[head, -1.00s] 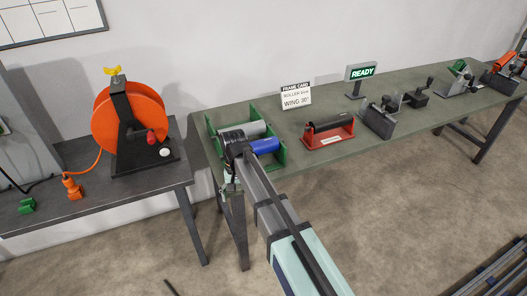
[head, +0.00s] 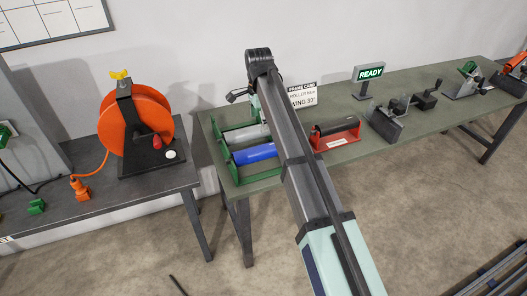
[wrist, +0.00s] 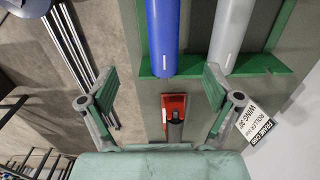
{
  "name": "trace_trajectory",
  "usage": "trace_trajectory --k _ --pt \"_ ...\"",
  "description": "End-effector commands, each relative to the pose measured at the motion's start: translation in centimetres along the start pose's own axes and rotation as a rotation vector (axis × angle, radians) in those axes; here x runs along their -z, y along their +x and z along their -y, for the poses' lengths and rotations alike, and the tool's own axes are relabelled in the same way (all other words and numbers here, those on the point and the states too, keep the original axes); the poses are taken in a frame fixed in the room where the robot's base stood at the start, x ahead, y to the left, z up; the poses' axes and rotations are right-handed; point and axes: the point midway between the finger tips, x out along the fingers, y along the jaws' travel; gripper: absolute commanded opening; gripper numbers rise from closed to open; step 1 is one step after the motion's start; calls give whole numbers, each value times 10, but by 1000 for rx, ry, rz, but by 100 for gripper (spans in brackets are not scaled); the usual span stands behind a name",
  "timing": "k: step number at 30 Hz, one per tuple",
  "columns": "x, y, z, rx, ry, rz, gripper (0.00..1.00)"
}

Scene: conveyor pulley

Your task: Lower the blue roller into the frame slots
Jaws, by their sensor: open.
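The blue roller (head: 255,153) lies in the green frame (head: 276,170), on the near side of and parallel to the grey roller (head: 248,135). I cannot tell how deep its ends sit in the slots. In the wrist view the blue roller (wrist: 164,35) and grey roller (wrist: 232,35) run up to the green frame wall (wrist: 200,68). My gripper (wrist: 160,84) is open and empty, its fingers spread apart. No roller is between them. In the head view my arm's end is raised above the back of the frame, with the gripper mostly hidden.
A red cradle (head: 336,143) with a dark roller stands right of the frame. Behind are a white frame card (head: 303,95) and a green READY sign (head: 370,73). Fixtures (head: 385,122) stand farther right. An orange reel (head: 137,122) stands on the left table.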

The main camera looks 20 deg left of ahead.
Motion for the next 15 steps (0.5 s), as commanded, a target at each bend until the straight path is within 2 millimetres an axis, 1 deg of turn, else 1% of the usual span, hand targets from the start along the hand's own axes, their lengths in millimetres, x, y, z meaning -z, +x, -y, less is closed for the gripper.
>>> trace_trajectory --k 1,9,15 --pt "0 8 -3 -4 -1 1 90" --pt "0 60 -2 -4 -3 1 90" --pt "0 90 -1 -3 -3 1 90"
